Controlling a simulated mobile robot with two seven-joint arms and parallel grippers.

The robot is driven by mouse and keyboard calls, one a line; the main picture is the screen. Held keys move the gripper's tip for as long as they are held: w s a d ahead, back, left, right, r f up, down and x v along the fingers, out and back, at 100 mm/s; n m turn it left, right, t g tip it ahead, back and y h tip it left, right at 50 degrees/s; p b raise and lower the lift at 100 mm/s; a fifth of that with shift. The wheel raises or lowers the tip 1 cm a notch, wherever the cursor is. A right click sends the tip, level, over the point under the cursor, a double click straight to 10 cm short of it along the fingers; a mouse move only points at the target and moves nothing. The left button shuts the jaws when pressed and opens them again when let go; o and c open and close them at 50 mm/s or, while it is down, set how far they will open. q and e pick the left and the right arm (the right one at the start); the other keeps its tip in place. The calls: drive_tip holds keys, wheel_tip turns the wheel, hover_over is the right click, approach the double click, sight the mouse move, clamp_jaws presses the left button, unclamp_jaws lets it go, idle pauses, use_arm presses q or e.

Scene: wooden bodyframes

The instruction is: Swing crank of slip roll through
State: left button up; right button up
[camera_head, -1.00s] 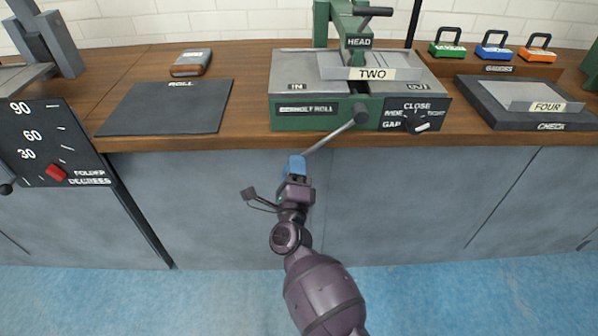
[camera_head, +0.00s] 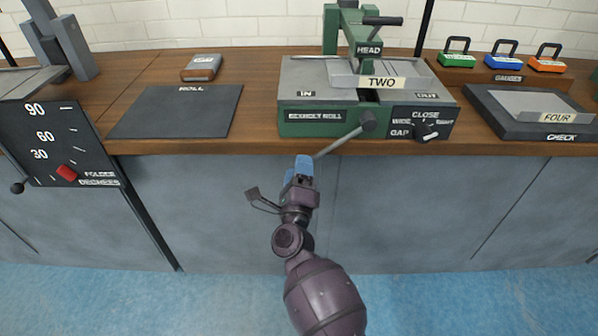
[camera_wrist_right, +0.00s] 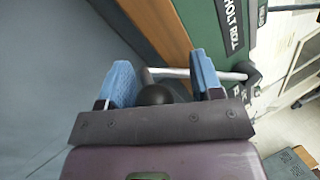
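The green slip roll (camera_head: 298,128) stands on the wooden bench. Its crank (camera_head: 343,141) is a metal rod running from a dark hub down and to the left. My right gripper (camera_head: 302,168) is at the crank's free end, in front of the bench edge. In the right wrist view the blue fingers are apart, and the black crank knob (camera_wrist_right: 154,95) lies between them, with a gap to the right finger. The knob is hidden in the head view. A grey sheet tagged TWO (camera_head: 390,83) lies on top of the roll. My left gripper is out of view.
A dark ROLL mat (camera_head: 175,112) lies left of the slip roll. The folder's degree panel (camera_head: 58,143) is at far left. A CHECK block with sheet FOUR (camera_head: 545,108) is on the right, with coloured gauges (camera_head: 500,62) behind it. The floor in front is clear.

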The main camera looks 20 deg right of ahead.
drive_tip(key=shift+f, duration=0.2)
drive_tip(key=shift+s, duration=0.25)
drive_tip(key=v, duration=1)
drive_tip(key=shift+s+a, duration=0.15)
drive_tip(key=shift+s, duration=0.05)
